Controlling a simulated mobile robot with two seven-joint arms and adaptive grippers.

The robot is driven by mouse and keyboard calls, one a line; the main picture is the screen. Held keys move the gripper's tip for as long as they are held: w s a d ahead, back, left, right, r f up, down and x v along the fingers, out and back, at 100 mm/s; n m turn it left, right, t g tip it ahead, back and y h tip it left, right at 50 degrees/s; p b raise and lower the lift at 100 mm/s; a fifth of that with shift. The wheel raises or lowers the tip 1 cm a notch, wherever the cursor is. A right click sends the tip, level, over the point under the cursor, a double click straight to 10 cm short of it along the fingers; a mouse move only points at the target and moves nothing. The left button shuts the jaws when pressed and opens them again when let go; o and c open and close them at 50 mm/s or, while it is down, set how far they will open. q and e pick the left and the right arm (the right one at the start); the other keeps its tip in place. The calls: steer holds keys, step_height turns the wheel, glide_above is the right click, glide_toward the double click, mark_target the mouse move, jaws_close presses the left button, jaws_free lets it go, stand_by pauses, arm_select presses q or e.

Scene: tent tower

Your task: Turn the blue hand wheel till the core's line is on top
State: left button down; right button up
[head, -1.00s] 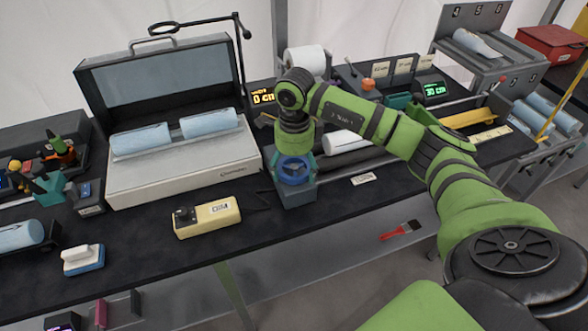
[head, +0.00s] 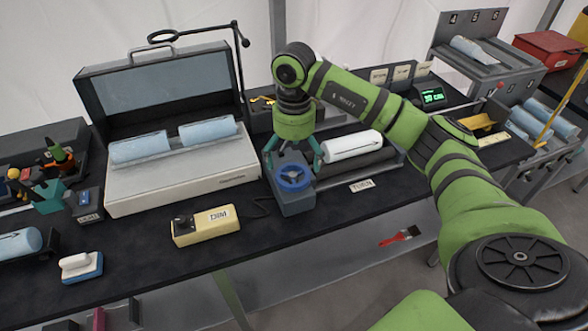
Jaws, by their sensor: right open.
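The blue hand wheel (head: 293,178) lies on top of a grey block at the left end of the roller bed, in the middle of the head view. The white core (head: 352,146) rests on the dark rollers (head: 350,167) to the right of the wheel. A dark mark shows on the core, on its upper side facing me; I cannot tell if it is exactly on top. I cannot tell if a finger touches the wheel. My left gripper is out of view.
An open grey case (head: 185,178) with two blue rolls stands left of the wheel. A yellow DIM box (head: 206,226) is in front of it. A TURN label (head: 361,185) lies right of the wheel.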

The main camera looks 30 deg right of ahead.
mark_target(294, 174)
step_height(294, 174, up, 6)
steer(key=shift+f, duration=0.25)
stand_by(0.5)
